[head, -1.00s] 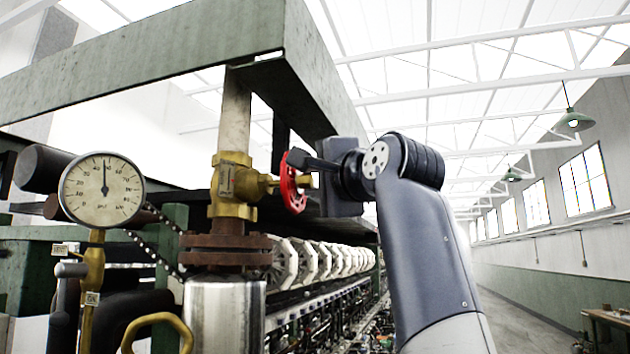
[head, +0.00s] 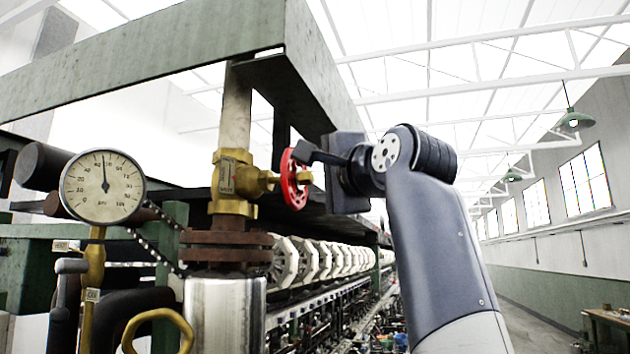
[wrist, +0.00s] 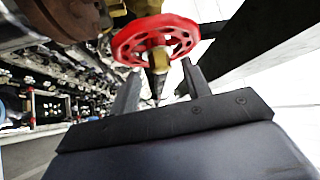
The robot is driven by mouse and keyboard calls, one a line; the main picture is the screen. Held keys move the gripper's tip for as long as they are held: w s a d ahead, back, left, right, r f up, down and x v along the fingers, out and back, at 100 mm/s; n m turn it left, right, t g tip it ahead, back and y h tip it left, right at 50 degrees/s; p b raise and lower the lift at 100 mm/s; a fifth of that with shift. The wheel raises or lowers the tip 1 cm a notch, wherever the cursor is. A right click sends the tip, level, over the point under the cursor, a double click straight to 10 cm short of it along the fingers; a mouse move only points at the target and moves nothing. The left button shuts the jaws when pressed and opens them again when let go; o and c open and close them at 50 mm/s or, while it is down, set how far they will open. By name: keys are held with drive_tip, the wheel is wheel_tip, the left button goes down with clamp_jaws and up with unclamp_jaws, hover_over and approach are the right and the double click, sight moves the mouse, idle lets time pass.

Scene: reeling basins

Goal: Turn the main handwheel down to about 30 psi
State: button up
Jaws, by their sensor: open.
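The red main handwheel (head: 294,179) sits on the right side of a brass valve (head: 235,180) and also shows in the wrist view (wrist: 130,45). My gripper (head: 311,156) is on the wheel's right side, with a dark finger close to its upper rim. In the wrist view my gripper (wrist: 161,82) is open, fingers apart, with the wheel's hub and stem between and beyond them. I cannot tell whether a finger touches the rim. The round white psi gauge (head: 103,203) at left has its needle nearly straight up, a little left of top, at just under 50.
A green steel frame (head: 150,65) hangs over the valve. A rusty flange (head: 226,247) and bright pipe (head: 224,310) stand below it. A chain (head: 160,240) and brass fittings (head: 95,262) are near the gauge. A row of white reels (head: 310,258) runs behind. Open aisle lies to the right.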

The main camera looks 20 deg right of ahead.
drive_tip(key=b+v, duration=0.2)
drive_tip(key=v, duration=0.7)
drive_tip(key=shift+s+b, duration=0.2)
drive_tip(key=shift+b, duration=0.1)
drive_tip(key=shift+w+d+f+n+t+y+b, duration=0.25)
drive_tip(key=shift+w+d+f+n+y+b, duration=0.85)
drive_tip(key=shift+n+y, duration=2.65)
drive_tip(key=shift+w+d+f+n+t+y+b, duration=0.3)
drive_tip(key=shift+w+f+n+y, duration=1.95)
drive_tip(key=shift+n, duration=2.6)
drive_tip(key=shift+y, duration=0.4)
drive_tip(key=p+x, duration=0.2)
drive_tip(key=x, duration=0.1)
drive_tip(key=p+x, duration=0.2)
drive_tip(key=x, duration=0.1)
drive_tip(key=s+r+p+x, duration=0.1)
drive_tip(key=p+x, duration=0.1)
drive_tip(key=x, duration=0.1)
drive_tip(key=shift+w+a+r, duration=0.2)
drive_tip(key=shift+w+a, duration=0.05)
drive_tip(key=shift+w, duration=0.15)
drive_tip(key=shift+c, duration=0.5)
